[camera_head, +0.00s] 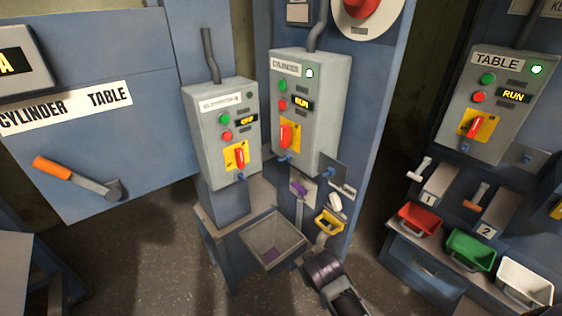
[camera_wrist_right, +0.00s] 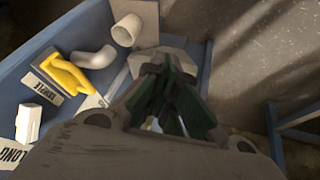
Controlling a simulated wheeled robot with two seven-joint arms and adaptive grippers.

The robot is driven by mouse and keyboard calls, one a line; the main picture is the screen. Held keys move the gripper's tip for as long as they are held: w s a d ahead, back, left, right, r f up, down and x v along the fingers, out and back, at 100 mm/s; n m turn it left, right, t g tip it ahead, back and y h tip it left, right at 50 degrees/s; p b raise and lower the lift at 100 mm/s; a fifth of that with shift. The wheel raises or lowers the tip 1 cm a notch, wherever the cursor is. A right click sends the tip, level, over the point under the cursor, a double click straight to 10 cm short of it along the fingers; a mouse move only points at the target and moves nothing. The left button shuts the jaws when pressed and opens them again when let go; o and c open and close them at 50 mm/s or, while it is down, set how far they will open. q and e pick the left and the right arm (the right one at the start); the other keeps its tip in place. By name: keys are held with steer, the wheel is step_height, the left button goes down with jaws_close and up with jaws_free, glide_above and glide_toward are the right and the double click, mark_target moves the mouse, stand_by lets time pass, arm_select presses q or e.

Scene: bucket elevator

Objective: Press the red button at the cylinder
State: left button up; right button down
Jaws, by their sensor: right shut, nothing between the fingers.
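The grey cylinder box (camera_head: 325,120) hangs on the blue panel in the middle of the head view. Its red button (camera_head: 282,104) sits below a green button (camera_head: 282,85) and beside a display reading RUN (camera_head: 301,103). A red switch handle on a yellow plate (camera_head: 297,137) is lower on the box. In the wrist view my right gripper (camera_wrist_right: 168,72) is shut and empty, over a pale tray, with no button in sight. In the head view my right arm is at the bottom, well below the box. My left gripper is out of sight.
A similar box (camera_head: 205,155) with display OFF stands left of the cylinder box. The table box (camera_head: 500,130) reads RUN at right. The wrist view shows white pipe pieces (camera_wrist_right: 95,58).

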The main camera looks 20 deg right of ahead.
mark_target(282, 105)
steer(key=w+a+r+m+t+h, duration=0.1)
steer(key=w+r+t, duration=0.1)
steer(key=w+r, duration=0.5)
steer(key=w+a+r+t+h, duration=0.1)
steer(key=w+r+t+h, duration=0.15)
steer(key=w+r, duration=0.4)
steer(key=w+a+r+t+h, duration=0.1)
steer(key=w+a+r+t, duration=0.25)
steer(key=r, duration=0.65)
steer(key=w+a+r+t+h, duration=0.2)
steer(key=w+a+r+t, duration=0.15)
steer(key=r, duration=0.65)
steer(key=w+a+r+t+h, duration=0.15)
steer(key=w+a+r, duration=0.25)
steer(key=r, duration=0.6)
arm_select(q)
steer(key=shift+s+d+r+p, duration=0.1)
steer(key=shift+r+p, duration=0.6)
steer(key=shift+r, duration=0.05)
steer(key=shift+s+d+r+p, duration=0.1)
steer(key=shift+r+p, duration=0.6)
arm_select(e)
steer(key=w+d, duration=0.3)
steer(key=d, duration=0.5)
steer(key=shift+w+d+t, duration=0.15)
steer(key=shift+d+t, duration=0.05)
steer(key=shift+t, duration=0.2)
steer(key=shift+r, duration=0.1)
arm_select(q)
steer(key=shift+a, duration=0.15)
